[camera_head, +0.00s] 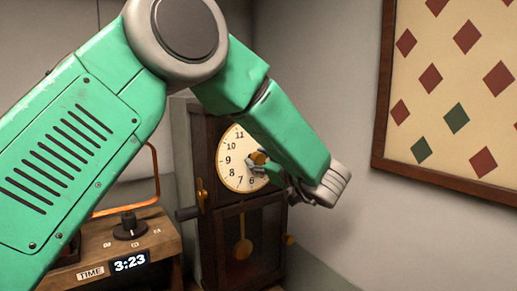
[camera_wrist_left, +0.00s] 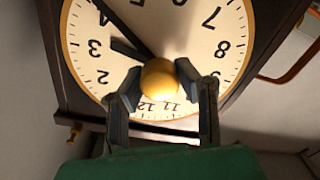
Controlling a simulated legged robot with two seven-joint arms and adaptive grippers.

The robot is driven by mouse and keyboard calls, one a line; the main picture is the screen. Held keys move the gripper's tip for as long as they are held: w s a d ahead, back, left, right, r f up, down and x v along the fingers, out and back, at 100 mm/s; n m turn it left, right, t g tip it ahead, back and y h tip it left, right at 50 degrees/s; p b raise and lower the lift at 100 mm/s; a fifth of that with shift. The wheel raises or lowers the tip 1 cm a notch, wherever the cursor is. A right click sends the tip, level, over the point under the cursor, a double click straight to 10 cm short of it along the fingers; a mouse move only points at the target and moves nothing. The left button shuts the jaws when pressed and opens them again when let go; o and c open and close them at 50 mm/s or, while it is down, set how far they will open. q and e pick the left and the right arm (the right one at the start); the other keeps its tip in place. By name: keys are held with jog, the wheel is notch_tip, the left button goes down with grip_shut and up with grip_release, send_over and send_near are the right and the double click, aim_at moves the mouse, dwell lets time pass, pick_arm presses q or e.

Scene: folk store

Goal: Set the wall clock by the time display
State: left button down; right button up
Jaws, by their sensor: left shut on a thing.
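The wall clock (camera_head: 199,140) is a tall dark wooden case with a round cream face (camera_head: 228,170). My left gripper (camera_head: 262,164) is at the face, shut on a round yellow knob (camera_head: 258,157) in front of its middle. The left wrist view shows the knob (camera_wrist_left: 159,78) between both fingers, with the dial upside down. There the long dark hand (camera_wrist_left: 120,26) points close to the 4, and the short hand (camera_wrist_left: 126,49) points between 3 and 4. The time display (camera_head: 129,263) reads 3:23. My right gripper is not in view.
The display sits in a wooden box with a black dial (camera_head: 130,226) and an orange handle (camera_head: 155,178), left of the clock. A pendulum (camera_head: 242,248) hangs behind the lower door. A framed diamond-pattern panel (camera_head: 455,115) hangs on the right wall.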

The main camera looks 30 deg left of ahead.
pick_arm(q)
jog(key=m, duration=0.3)
jog(key=shift+d+f+m, duration=0.1)
jog(key=shift+f+m, duration=0.2)
jog(key=shift+f, duration=0.1)
jog(key=shift+m, duration=1.5)
jog(key=c, duration=1.2)
grip_release()
jog(key=shift+w, duration=0.15)
jog(key=shift+r, duration=0.1)
